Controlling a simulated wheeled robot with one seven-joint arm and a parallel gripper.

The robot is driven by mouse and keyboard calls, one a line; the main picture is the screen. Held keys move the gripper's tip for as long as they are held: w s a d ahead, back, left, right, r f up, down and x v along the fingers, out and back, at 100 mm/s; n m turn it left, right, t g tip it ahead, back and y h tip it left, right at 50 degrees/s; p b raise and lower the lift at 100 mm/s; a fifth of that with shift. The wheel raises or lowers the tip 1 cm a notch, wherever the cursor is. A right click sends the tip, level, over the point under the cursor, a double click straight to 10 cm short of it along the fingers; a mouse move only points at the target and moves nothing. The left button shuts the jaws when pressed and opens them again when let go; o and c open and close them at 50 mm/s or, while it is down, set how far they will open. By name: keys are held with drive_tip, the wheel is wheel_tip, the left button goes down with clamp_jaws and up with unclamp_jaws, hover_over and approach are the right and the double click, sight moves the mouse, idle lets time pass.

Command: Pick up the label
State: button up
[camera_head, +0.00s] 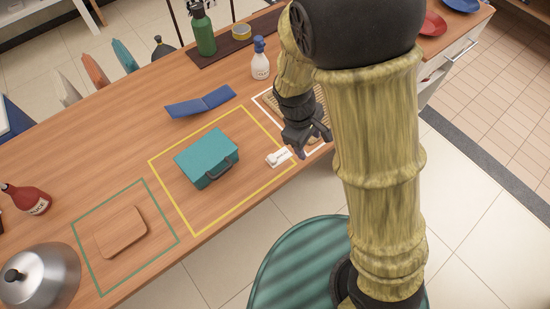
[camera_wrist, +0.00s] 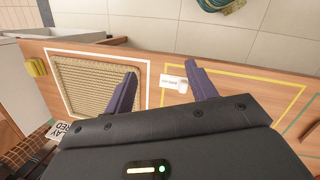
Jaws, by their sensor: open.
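The label (camera_head: 279,157) is a small white piece on the wooden counter, at the right edge of the yellow outline near the counter's front edge. In the wrist view the label (camera_wrist: 171,81) shows as a white card with small print that I cannot read, with a pale rounded part at one end. My gripper (camera_head: 310,142) is to the right of the label in the head view. In the wrist view its two dark fingers (camera_wrist: 161,73) are spread apart, with the label seen between them, closer to the right finger. The gripper is open and empty.
A teal case (camera_head: 206,157) sits inside the yellow outline, left of the label. A woven mat (camera_wrist: 98,86) lies inside the white outline beside it. A blue folded stand (camera_head: 200,101) and a white bottle (camera_head: 260,58) are behind. A cutting board (camera_head: 121,232) lies further left.

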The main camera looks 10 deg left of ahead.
drive_tip(key=s+a+f+n+t+h, duration=0.1)
drive_tip(key=s+a+f+n+t, duration=0.1)
drive_tip(key=a+n, duration=0.5)
drive_tip(key=s+a+f+n+t+h, duration=0.2)
drive_tip(key=a+n, duration=0.5)
drive_tip(key=a, duration=0.4)
wheel_tip(320, 180, down, 2)
drive_tip(key=shift+s+a+t, duration=0.15)
drive_tip(key=shift+s+t, duration=0.6)
drive_tip(key=shift+t, duration=0.25)
drive_tip(key=p, duration=0.1)
approach(271, 158)
drive_tip(key=x, duration=0.4)
drive_tip(key=shift+w, duration=0.2)
drive_tip(key=shift+w+d+f, duration=0.15)
drive_tip(key=shift+d+f, duration=0.1)
drive_tip(key=shift+f, duration=0.05)
drive_tip(key=shift+p+x, duration=0.8)
drive_tip(key=shift+x, duration=1.8)
drive_tip(key=shift+f, duration=0.1)
